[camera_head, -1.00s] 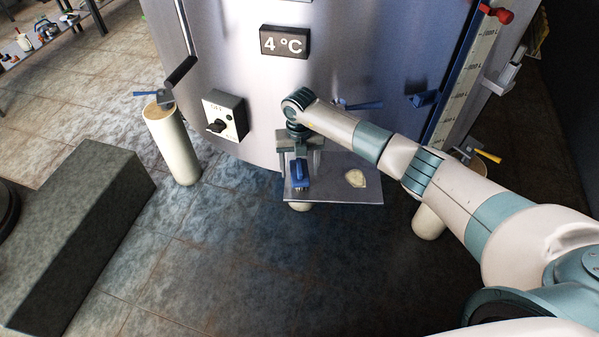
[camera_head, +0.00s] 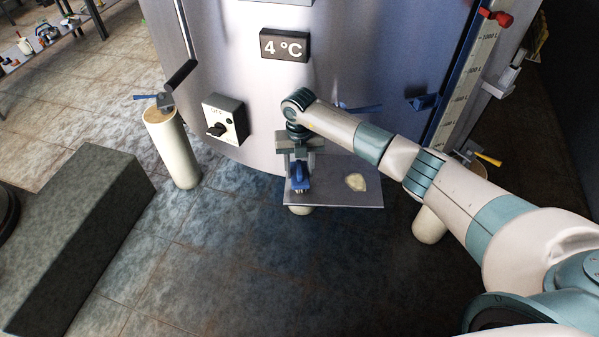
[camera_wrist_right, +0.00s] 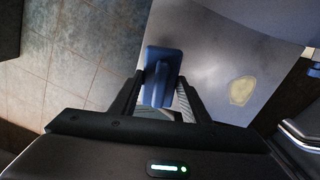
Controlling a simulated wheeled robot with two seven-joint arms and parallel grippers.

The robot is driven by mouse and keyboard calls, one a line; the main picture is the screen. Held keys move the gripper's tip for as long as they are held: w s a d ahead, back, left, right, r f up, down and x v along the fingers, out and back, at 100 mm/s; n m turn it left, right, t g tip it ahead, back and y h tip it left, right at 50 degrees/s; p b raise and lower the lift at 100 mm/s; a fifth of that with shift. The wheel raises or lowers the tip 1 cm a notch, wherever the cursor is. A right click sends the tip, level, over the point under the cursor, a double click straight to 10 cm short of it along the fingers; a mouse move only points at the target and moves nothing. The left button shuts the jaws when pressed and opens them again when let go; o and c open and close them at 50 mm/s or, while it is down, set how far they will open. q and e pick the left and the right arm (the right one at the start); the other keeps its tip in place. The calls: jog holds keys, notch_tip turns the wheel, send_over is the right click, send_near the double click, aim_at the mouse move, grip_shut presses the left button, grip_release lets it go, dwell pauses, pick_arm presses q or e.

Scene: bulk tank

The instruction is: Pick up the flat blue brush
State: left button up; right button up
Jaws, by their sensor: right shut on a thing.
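The flat blue brush (camera_head: 300,176) is over the left end of a small grey shelf (camera_head: 335,190) at the front of the steel tank. My right gripper (camera_head: 299,168) reaches down from above and is shut on the brush. In the right wrist view the blue brush (camera_wrist_right: 161,78) sits between the two dark fingers of my right gripper (camera_wrist_right: 160,92), one on each side. I cannot tell whether the brush still touches the shelf. My left gripper is not in view.
A pale, roundish thing (camera_head: 356,182) lies on the shelf right of the brush. A control box with a knob (camera_head: 226,120) and a 4 °C display (camera_head: 285,45) are on the tank (camera_head: 370,60). A dark grey block (camera_head: 85,225) stands on the floor at left.

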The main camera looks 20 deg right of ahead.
aim_at(300, 167)
notch_tip(300, 167, up, 8)
jog(key=b, duration=0.3)
jog(key=shift+r, duration=0.6)
jog(key=s+r+m, duration=0.4)
jog(key=s+m, duration=0.6)
jog(key=m, duration=0.6)
jog(key=s+d+r+m, duration=0.1)
jog(key=s+r+m, duration=0.3)
jog(key=s+m, duration=0.6)
jog(key=m+b, duration=0.1)
jog(key=m, duration=0.6)
jog(key=shift+s+d+r+m, duration=0.15)
jog(key=shift+s+m, duration=0.15)
jog(key=shift+s, duration=0.1)
dwell(0.4)
